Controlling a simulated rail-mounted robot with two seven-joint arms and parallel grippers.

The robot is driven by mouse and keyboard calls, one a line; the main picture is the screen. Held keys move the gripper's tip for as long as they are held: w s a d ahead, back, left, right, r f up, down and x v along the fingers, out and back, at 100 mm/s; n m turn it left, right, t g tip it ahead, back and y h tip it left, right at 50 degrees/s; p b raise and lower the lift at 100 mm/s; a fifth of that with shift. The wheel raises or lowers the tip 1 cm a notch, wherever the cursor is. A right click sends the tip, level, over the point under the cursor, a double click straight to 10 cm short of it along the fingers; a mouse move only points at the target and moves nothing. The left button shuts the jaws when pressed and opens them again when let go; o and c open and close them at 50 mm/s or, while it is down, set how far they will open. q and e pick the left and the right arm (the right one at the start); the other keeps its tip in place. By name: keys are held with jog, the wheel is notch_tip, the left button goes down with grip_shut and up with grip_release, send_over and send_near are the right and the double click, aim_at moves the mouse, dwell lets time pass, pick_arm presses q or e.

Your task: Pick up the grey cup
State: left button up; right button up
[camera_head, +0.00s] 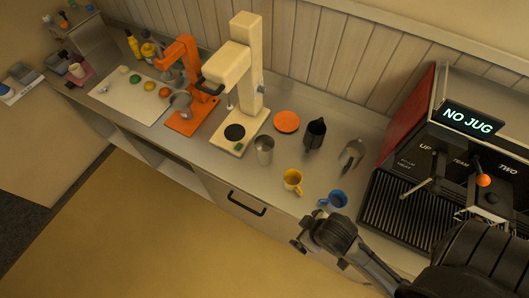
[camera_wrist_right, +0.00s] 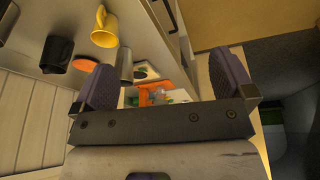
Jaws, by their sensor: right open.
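A grey metal cup (camera_head: 264,149) stands upright on the counter, in front of the cream machine and left of the yellow mug. In the wrist view the grey cup (camera_wrist_right: 125,65) shows beyond my fingers, partly hidden near the left finger. My right gripper (camera_head: 320,250) is at the counter's front edge, right of and nearer than the cup, apart from it. In the wrist view the right gripper (camera_wrist_right: 165,82) has its two fingers wide apart with nothing held between them. My left gripper is not in view.
A yellow mug (camera_head: 292,181) and a blue mug (camera_head: 334,200) stand between my gripper and the cup's area. A black jug (camera_head: 315,134), a silver pitcher (camera_head: 351,154) and an orange plate (camera_head: 287,121) are behind. A coffee machine (camera_head: 460,165) fills the right.

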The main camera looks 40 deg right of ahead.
jog(key=w+a+r+n+t+b, duration=0.25)
jog(key=w+t, duration=0.45)
jog(key=w, duration=0.5)
jog(key=w+a+r+n+t+b, duration=0.1)
jog(key=w+r+n+t+b, duration=0.4)
jog(key=w, duration=0.8)
jog(key=w+a+r+n+t+y+b, duration=0.2)
jog(key=w+a+r+n+y+b, duration=0.15)
jog(key=a+n+y, duration=0.55)
jog(key=n+g+h+b, duration=0.9)
jog(key=n+g, duration=0.8)
jog(key=g, duration=0.1)
send_over(264, 144)
jog(key=s+a, duration=0.2)
jog(key=s, duration=0.1)
jog(key=shift+w+f, duration=0.15)
jog(key=shift+f, duration=12.75)
